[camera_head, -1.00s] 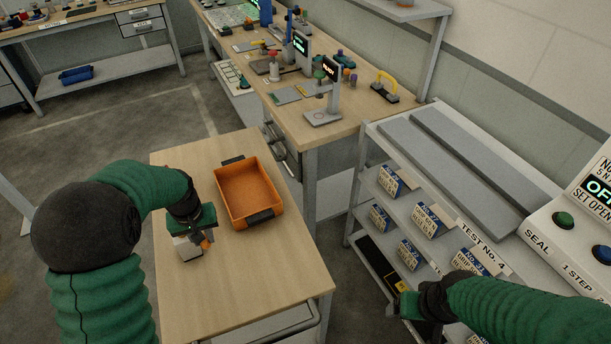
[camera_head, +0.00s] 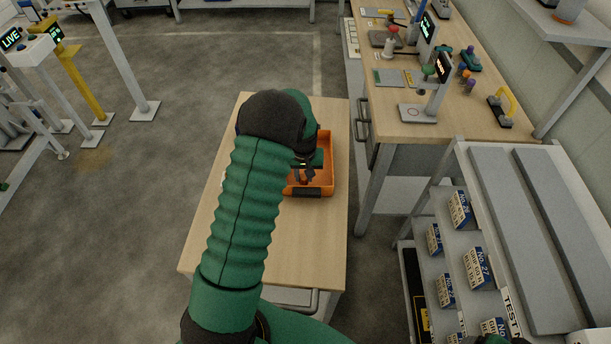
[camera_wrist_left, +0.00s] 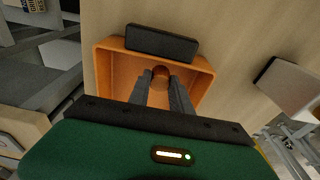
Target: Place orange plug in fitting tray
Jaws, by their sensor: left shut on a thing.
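The orange fitting tray (camera_head: 327,180) sits on the small wooden table, with dark handles at its ends. It also shows in the left wrist view (camera_wrist_left: 112,72). My left gripper (camera_head: 304,176) is over the tray, pointing down into it. In the left wrist view its two fingers (camera_wrist_left: 160,82) are shut on the orange plug (camera_wrist_left: 160,72), a small round piece. The plug shows against the tray's inside; I cannot tell whether it touches the floor. My left arm hides the tray's left part in the head view.
A pale block (camera_wrist_left: 288,85) stands on the table beside the tray, mostly hidden by my arm in the head view. The near part of the wooden table (camera_head: 305,240) is clear. A shelf rack with labelled boxes (camera_head: 478,268) stands at the right, a workbench (camera_head: 385,112) behind.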

